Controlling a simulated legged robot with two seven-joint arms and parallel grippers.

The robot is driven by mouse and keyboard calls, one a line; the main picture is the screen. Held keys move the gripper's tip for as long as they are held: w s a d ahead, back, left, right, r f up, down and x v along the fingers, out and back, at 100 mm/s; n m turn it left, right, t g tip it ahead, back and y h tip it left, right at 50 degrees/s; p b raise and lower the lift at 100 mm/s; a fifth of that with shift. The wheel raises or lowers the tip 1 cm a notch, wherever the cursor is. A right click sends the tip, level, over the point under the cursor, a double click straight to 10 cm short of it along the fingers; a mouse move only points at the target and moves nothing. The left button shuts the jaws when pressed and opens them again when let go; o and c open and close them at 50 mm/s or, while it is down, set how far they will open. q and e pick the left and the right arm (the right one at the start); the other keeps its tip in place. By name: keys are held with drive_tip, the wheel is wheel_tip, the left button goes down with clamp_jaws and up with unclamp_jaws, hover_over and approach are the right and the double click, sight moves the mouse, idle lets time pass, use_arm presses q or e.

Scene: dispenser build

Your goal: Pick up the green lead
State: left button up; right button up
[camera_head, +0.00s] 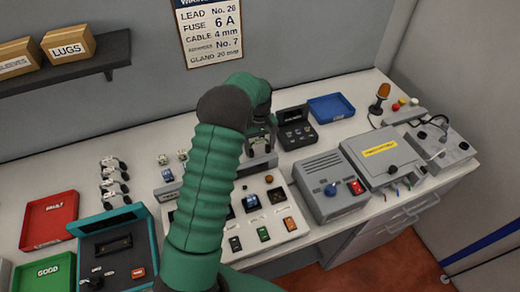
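Several short coloured lead ends stick out at the front edge of a grey box with a yellow label (380,150), on the right of the bench. A small green lead (408,182) appears to be the rightmost, beside a blue one and a red one. My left arm rises through the middle of the view and bends down at the top. My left gripper (262,140) is small and partly hidden behind the arm, above the back of the bench, well to the left of the leads. Its finger opening is not clear. My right gripper is out of view.
A grey unit with a blue knob (320,188) stands left of the labelled box. A grey box with black cables (445,148) and an amber lamp (380,97) are at right. A blue tray (331,107) is behind. Red (48,219) and green (43,274) trays lie left.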

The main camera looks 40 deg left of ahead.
use_arm(q)
drive_tip(key=shift+a+f, duration=0.1)
drive_tip(key=shift+a, duration=0.2)
drive_tip(key=c, duration=0.5)
drive_tip(key=shift+c, duration=1.1)
drive_tip(key=shift+d, duration=0.3)
drive_tip(key=shift+c, duration=0.7)
